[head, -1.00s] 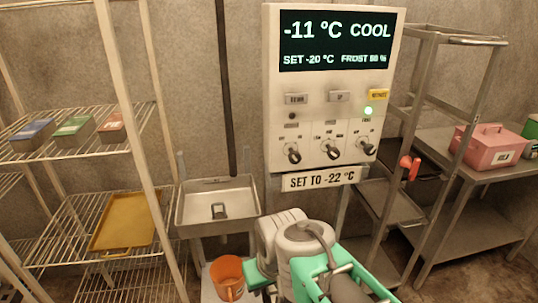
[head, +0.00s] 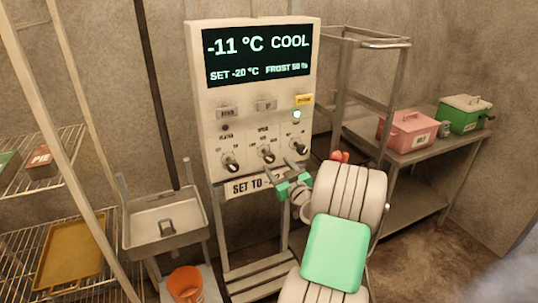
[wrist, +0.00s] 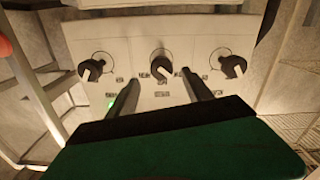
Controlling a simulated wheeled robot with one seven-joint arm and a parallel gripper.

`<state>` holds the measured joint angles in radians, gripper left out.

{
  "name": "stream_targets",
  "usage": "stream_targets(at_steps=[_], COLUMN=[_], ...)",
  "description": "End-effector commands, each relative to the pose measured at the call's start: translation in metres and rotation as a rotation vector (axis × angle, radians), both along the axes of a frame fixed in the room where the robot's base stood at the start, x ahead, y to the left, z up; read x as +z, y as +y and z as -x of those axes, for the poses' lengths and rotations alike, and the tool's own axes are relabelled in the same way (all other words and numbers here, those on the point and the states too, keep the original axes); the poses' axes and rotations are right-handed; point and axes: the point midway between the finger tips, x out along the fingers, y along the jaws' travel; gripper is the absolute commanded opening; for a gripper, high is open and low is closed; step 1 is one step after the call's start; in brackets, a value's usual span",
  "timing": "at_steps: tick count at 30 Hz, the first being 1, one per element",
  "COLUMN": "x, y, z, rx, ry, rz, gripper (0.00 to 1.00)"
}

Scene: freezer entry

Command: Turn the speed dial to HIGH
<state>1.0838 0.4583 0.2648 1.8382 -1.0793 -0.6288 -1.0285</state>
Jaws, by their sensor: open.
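A white control panel (head: 254,100) carries a row of three black dials with pale pointers. The middle dial (head: 267,154), under a small label that seems to read SPEED, also shows in the wrist view (wrist: 159,60), where the panel appears upside down. Its pointer is tilted off vertical. My gripper (head: 287,171) is open and empty, just below and in front of the dial row. In the wrist view its two dark fingers (wrist: 159,80) point at the panel, one to each side of the middle dial, seemingly short of it. The dial's small setting words are too blurred to read.
The left dial (head: 230,162) and right dial (head: 299,146) sit close on either side. A sign (head: 245,186), partly hidden by my gripper, hangs below. A metal sink (head: 165,222) stands left; a pink box (head: 407,131) and green box (head: 463,114) sit on a table right.

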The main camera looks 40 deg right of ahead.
Motion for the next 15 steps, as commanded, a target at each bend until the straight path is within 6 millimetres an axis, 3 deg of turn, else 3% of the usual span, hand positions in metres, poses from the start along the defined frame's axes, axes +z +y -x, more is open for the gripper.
stream_targets(at_steps=[9,15], x=[0.003,0.001], y=[-0.014,-0.017], z=[-0.057,-0.066], rx=[0.005,0.005], ry=[0.003,0.002], rz=[0.0,-0.001], gripper=[0.59,0.59])
